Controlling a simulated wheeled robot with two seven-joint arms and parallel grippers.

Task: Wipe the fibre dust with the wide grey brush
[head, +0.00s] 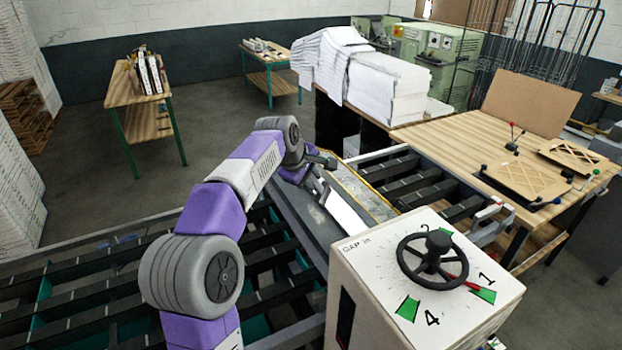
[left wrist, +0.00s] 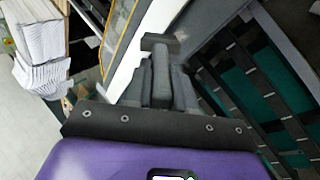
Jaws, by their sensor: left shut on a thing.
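My left gripper (head: 312,178) reaches over the pale metal strip of the machine bed. In the left wrist view my left gripper (left wrist: 160,72) is shut on a dark grey block-like piece (left wrist: 160,42), seemingly the wide grey brush; it also shows in the head view (head: 323,160). Its bristles cannot be made out, nor whether it touches the surface. A speckled grey panel with a yellow edge (head: 362,190) lies just right of the gripper; the speckles may be the fibre dust, but I cannot be sure. My right gripper cannot be made out.
A white box with a black handwheel (head: 433,256) stands close at the front right. Dark slatted racks (head: 440,184) flank the bed. A wooden bench (head: 450,140) with boards is at right, beside stacked white filter sheets (head: 385,88).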

